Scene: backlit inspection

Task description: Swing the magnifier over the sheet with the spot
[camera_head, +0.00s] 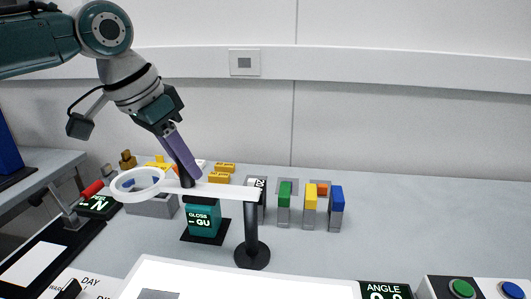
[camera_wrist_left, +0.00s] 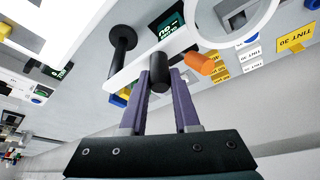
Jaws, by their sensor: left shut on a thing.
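The magnifier is a white ring (camera_head: 121,186) on a flat white arm (camera_head: 228,191), carried by a black post (camera_head: 252,218) on a round base. The ring lies to the left of the post, over the grey table. My left gripper (camera_head: 192,176) is shut on the black knob on the magnifier arm, near the ring. In the left wrist view the knob (camera_wrist_left: 160,72) sits between the purple fingers. A bright white panel (camera_head: 230,281) at the front carries a grey patch (camera_head: 158,294), cut off by the picture edge. I cannot make out a spot on a sheet. My right gripper is out of view.
Upright blocks in green (camera_head: 285,194), yellow (camera_head: 310,197) and blue (camera_head: 336,200) stand right of the post. A red-handled clamp (camera_head: 92,188) is at left. The table at right behind the buttons is clear.

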